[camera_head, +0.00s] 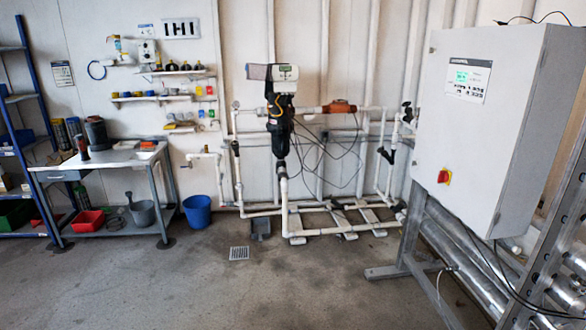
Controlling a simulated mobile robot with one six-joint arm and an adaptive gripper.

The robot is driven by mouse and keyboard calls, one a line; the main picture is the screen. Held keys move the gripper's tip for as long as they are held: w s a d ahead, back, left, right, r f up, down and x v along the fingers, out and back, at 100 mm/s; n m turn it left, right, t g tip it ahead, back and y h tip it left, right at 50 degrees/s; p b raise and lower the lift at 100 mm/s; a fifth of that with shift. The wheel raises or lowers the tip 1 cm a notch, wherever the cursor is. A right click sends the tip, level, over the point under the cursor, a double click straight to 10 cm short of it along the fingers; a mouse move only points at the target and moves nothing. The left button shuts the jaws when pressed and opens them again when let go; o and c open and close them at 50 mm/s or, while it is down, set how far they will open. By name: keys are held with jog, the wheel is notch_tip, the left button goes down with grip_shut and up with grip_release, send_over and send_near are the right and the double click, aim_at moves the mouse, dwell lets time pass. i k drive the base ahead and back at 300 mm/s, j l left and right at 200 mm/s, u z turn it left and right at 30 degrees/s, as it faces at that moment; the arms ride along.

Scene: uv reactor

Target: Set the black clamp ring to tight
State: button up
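I cannot make out the black clamp ring for certain at this distance. Steel reactor tubes (462,262) lie at the lower right below the grey control cabinet (478,135), partly hidden by its stand. A black valve head with a grey top (281,105) stands on white pipework at the back wall. Small black fittings show on the pipes, one at the right (386,155) and one at the left (236,148). My gripper is not in view.
The concrete floor (230,295) is clear in front. A workbench (100,160), a blue bucket (197,211) and a blue shelf rack (32,110) stand at the left. The cabinet's stand (408,250) blocks part of the right side.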

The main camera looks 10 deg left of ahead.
aim_at(273, 129)
jog(key=i+u, duration=0.45)
jog(key=i, duration=1.55)
jog(key=i+l, duration=0.1)
jog(key=i, duration=1.5)
jog(key=i+l, duration=0.1)
jog(key=i, duration=1.45)
